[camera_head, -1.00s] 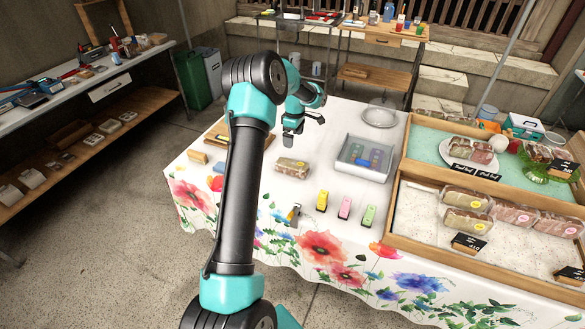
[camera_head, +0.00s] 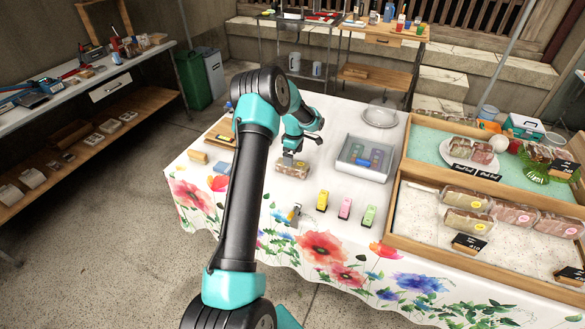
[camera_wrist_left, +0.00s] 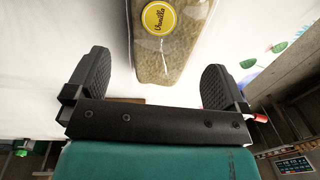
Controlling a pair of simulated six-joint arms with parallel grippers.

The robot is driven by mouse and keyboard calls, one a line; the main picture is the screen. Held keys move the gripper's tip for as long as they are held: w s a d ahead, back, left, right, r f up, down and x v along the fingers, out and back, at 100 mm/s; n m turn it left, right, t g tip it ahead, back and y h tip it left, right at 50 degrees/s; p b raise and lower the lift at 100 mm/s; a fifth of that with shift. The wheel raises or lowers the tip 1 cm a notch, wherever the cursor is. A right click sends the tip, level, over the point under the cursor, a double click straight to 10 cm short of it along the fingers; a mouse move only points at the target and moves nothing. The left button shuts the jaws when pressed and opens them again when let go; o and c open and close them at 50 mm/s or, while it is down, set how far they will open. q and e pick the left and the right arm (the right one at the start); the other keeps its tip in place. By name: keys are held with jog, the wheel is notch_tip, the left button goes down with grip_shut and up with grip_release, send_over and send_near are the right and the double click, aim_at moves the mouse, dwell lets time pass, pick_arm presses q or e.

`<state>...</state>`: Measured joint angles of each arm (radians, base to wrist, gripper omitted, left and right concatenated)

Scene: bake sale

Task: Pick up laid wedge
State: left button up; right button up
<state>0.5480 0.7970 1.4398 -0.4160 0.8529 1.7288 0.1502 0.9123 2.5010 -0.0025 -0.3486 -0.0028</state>
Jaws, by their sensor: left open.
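The wedge (camera_head: 293,170) is a wrapped cake slice lying on the floral tablecloth, left of the clear bin. In the left wrist view it shows as a yellowish cake in clear wrap (camera_wrist_left: 165,50) with a round yellow "Vanilla" sticker. My left gripper (camera_head: 289,157) is over the wedge in the head view and partly covers it. In the left wrist view my left gripper (camera_wrist_left: 158,78) is open, its two black fingers wide apart with the near end of the wedge between and ahead of them. My right gripper is not in view.
A clear bin (camera_head: 364,174) with coloured items stands right of the wedge. A wooden board (camera_head: 221,131) is at the left. Wooden trays (camera_head: 392,222) of wrapped cakes fill the right side.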

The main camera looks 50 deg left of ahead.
pick_arm(q)
jog(key=f, duration=0.5)
jog(key=shift+s+d, duration=0.1)
jog(key=shift+s, duration=0.1)
jog(key=c, duration=0.5)
